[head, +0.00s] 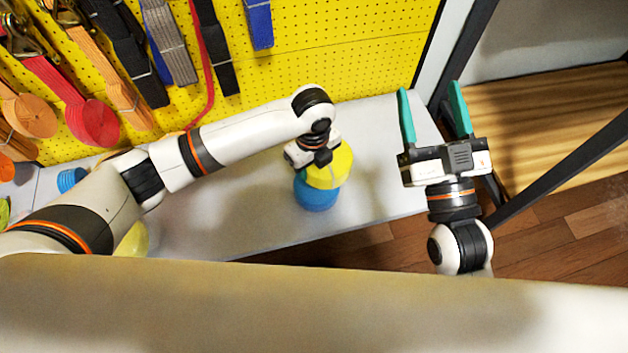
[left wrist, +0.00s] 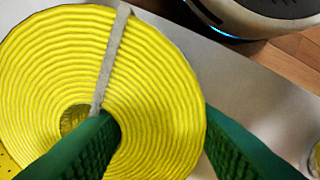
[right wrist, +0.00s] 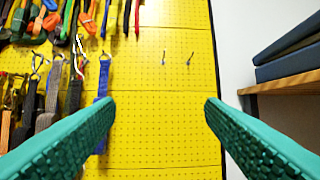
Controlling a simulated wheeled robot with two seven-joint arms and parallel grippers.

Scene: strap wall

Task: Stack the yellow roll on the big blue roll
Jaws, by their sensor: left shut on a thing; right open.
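The yellow roll (head: 330,168) is at the end of my left arm in the head view, over the big blue roll (head: 316,195). Its side overlaps the blue roll's top in the picture; I cannot tell whether they touch. My left gripper (head: 318,160) is shut on the yellow roll. In the left wrist view the yellow roll (left wrist: 150,80) shows its coiled face with a grey band, one green finger in its centre hole and one outside its rim. The blue roll is hidden there. My right gripper (head: 433,105) is open and empty, right of the shelf.
A grey shelf (head: 235,215) runs below the yellow pegboard (head: 330,45), where straps hang at the left. A small blue roll (head: 71,179) and another yellow roll (head: 133,240) are at the left. A dark frame and wooden board (head: 550,120) stand at the right.

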